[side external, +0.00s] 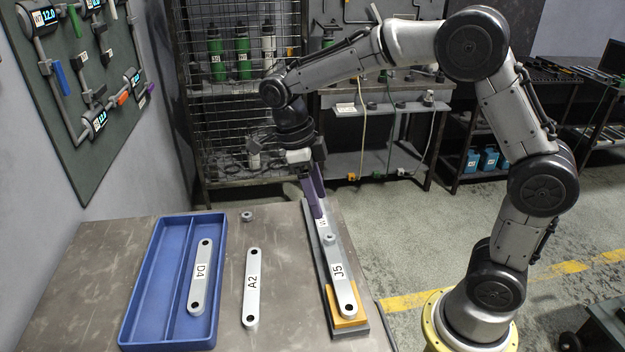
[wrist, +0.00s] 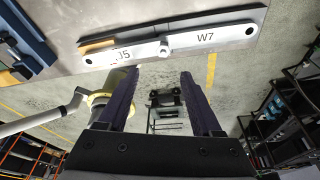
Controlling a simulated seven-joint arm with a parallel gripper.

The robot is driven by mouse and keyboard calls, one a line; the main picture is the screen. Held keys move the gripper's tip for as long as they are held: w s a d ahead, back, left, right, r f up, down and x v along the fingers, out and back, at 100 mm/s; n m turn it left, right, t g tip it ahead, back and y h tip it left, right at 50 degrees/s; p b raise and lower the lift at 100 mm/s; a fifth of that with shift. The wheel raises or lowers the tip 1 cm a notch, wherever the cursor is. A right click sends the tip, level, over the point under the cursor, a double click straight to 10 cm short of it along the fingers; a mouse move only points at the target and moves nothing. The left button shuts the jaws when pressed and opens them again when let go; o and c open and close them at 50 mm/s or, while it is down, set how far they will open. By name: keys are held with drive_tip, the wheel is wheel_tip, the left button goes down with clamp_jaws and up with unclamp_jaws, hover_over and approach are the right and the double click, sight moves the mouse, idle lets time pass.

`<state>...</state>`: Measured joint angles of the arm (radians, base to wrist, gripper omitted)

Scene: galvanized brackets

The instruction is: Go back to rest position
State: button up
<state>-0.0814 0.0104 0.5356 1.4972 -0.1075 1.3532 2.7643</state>
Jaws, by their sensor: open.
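My gripper (side external: 318,210) has purple fingers pointing down in front of the far part of the bracket pair in the side view. In the wrist view the fingers of my gripper (wrist: 160,76) stand apart with nothing between them. The silver bracket J5 (side external: 338,272) and the bracket W7 (wrist: 208,37) lie end to end, overlapping at a small round fastener (side external: 328,239). W7 is partly hidden by the fingers in the side view. J5's near end rests over an orange block (side external: 350,322) on a dark grey base plate (side external: 311,251).
A blue tray (side external: 129,328) on the table (side external: 85,285) holds bracket D4 (side external: 201,275) in its right compartment. Bracket A2 (side external: 251,285) lies on the table between tray and base plate. A small nut-like part (side external: 247,216) lies behind it. Shelving (side external: 243,130) stands at the back.

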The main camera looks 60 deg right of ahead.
drive_tip(key=s+d+r+n+t, duration=0.1)
drive_tip(key=s+r+n+t, duration=0.35)
drive_tip(key=s+r, duration=0.6)
drive_tip(key=s+f+n+t, duration=0.2)
drive_tip(key=s+n, duration=0.1)
drive_tip(key=n, duration=1)
drive_tip(key=s+f+n+t+y, duration=0.1)
drive_tip(key=s+n, duration=0.3)
drive_tip(key=n, duration=0.9)
drive_tip(key=shift+a+f+t, duration=0.3)
drive_tip(key=shift+f+t, duration=0.15)
drive_tip(key=shift+f, duration=0.15)
